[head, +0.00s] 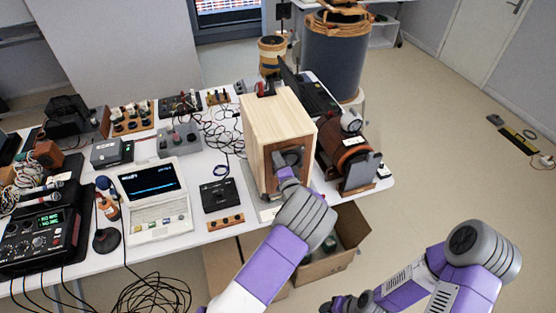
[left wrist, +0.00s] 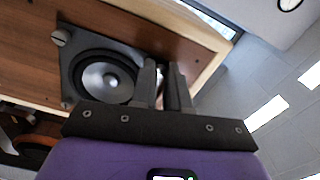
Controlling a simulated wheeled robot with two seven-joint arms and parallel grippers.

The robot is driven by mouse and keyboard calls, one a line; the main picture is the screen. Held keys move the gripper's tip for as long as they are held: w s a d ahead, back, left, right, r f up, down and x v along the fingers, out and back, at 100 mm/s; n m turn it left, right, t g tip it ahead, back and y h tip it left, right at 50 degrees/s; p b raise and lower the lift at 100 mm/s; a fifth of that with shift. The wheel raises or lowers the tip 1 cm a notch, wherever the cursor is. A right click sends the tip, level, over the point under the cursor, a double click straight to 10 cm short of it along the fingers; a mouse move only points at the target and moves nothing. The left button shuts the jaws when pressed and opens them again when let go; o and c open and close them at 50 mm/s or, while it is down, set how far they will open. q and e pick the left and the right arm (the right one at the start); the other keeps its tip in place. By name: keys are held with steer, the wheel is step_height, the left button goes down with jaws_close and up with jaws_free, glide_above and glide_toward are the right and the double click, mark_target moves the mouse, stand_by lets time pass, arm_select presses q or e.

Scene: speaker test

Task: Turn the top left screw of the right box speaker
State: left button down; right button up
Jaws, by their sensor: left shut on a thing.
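The box speaker (head: 262,142) is a pale wooden box standing near the front right of the table. Its dark square driver plate with a round cone shows in the left wrist view (left wrist: 104,80). My left gripper (head: 287,174) is at the speaker's front face. In the left wrist view its two fingers (left wrist: 165,75) are shut at another plate corner; the screw they hold is hidden between them. My right gripper (head: 342,303) is low at the bottom edge, unclear.
A brown rounded device (head: 345,150) stands close right of the speaker. A black box (head: 219,195) and a white laptop-like instrument (head: 155,197) lie to the left. Cables run across the table. An open cardboard box (head: 335,255) is on the floor below.

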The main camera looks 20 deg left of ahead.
arm_select(q)
steer(key=c, duration=1.1)
jaws_free()
steer(key=v, duration=0.7)
steer(key=shift+s+d, duration=0.2)
steer(key=shift+s, duration=0.1)
